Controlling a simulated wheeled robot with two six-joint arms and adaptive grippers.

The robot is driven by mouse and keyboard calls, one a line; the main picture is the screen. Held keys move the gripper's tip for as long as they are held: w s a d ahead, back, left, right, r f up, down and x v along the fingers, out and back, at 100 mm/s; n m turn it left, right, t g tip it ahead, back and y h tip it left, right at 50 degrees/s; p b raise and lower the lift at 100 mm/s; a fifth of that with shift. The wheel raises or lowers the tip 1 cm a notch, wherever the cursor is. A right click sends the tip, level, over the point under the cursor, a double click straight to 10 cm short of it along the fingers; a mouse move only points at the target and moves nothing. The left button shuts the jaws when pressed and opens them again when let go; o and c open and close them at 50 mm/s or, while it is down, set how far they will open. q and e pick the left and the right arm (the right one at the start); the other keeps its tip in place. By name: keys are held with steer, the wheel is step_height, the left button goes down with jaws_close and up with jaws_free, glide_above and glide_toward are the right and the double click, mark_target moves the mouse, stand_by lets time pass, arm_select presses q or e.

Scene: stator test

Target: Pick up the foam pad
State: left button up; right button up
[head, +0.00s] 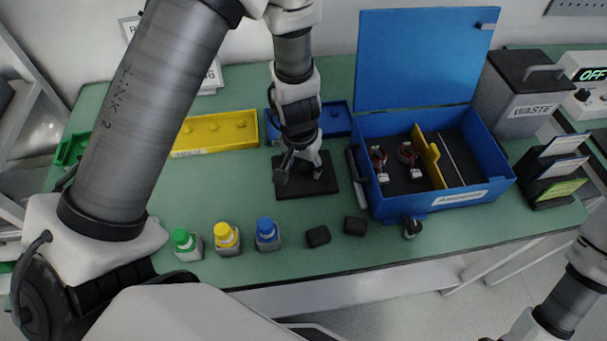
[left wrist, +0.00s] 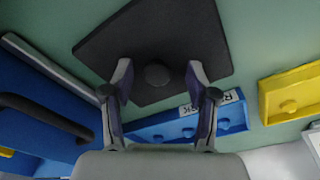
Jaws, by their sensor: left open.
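A flat black square pad (head: 322,187), which looks like the foam pad, lies on the green table in front of the blue tray. In the left wrist view the pad (left wrist: 205,30) shows a round dark knob (left wrist: 157,75) on it. My left gripper (head: 300,172) is open and points down over the pad. In the left wrist view, the fingers of my left gripper (left wrist: 158,70) stand on either side of the knob, with gaps visible. I cannot tell whether the fingertips touch the pad. The gripper hides part of the pad in the head view. My right gripper is out of view.
A blue open-lid box (head: 440,201) with a yellow divider stands right of the pad. A yellow tray (head: 215,145) and a blue tray (head: 338,132) lie behind. Green, yellow and blue capped bottles (head: 227,238) and two small black blocks (head: 318,236) stand near the front edge.

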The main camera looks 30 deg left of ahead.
arm_select(q)
steer(key=shift+s+d+r, duration=0.15)
steer(key=shift+r, duration=0.05)
steer(key=shift+s+r, duration=0.1)
steer(key=c, duration=0.5)
jaws_close()
